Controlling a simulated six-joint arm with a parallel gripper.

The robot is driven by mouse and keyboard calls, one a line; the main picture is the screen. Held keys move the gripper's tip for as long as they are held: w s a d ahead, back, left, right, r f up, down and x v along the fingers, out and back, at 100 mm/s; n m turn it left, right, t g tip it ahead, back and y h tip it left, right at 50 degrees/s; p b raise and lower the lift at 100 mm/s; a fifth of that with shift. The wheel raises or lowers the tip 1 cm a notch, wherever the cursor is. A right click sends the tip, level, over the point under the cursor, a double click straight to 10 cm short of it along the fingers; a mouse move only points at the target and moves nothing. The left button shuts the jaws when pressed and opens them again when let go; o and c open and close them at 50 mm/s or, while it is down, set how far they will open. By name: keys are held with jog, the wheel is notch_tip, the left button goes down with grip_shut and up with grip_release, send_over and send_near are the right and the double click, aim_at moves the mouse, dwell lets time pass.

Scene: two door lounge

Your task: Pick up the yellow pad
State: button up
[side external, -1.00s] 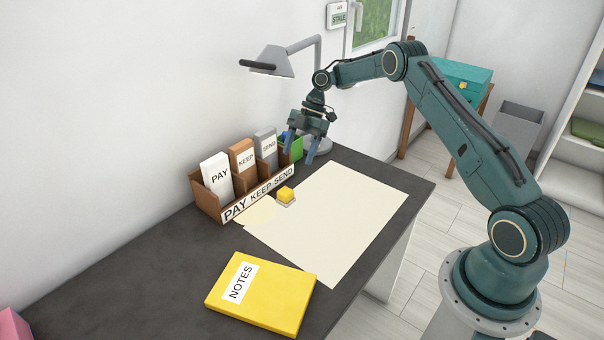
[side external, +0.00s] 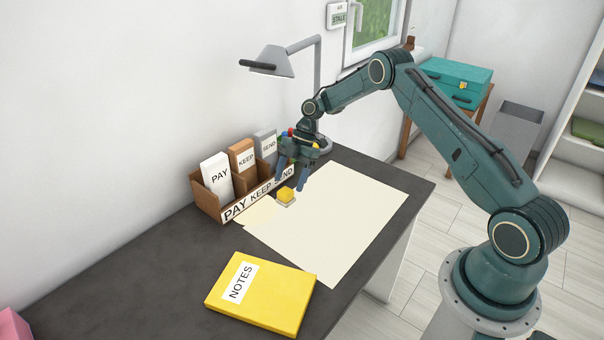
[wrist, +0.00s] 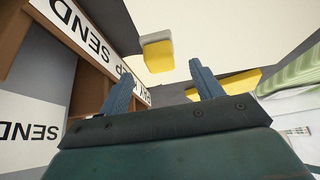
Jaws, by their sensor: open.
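A large flat yellow pad labelled NOTES (side external: 262,293) lies on the dark desk at the front. A small yellow block (side external: 286,194) with a pale grey underside or base sits by the cream sheet's edge, near the organiser. My gripper (side external: 290,184) is open and empty, pointing down just above and behind the small block. In the wrist view the block (wrist: 158,54) shows beyond and between the open fingers (wrist: 161,73). A yellow patch (wrist: 236,85), likely the NOTES pad, is partly hidden behind the right finger.
A brown organiser (side external: 208,203) labelled PAY, KEEP, SEND stands close to my gripper's left. A desk lamp (side external: 272,62) rises behind it. Small coloured items are partly hidden behind the gripper. The large cream sheet (side external: 335,225) is clear.

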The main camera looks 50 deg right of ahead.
aim_at(286, 190)
jog(key=shift+x, duration=2.55)
jog(key=c, duration=1.2)
jog(key=shift+o, duration=0.2)
jog(key=shift+r, duration=0.2)
notch_tip(286, 190, up, 10)
jog(key=shift+f, duration=0.1)
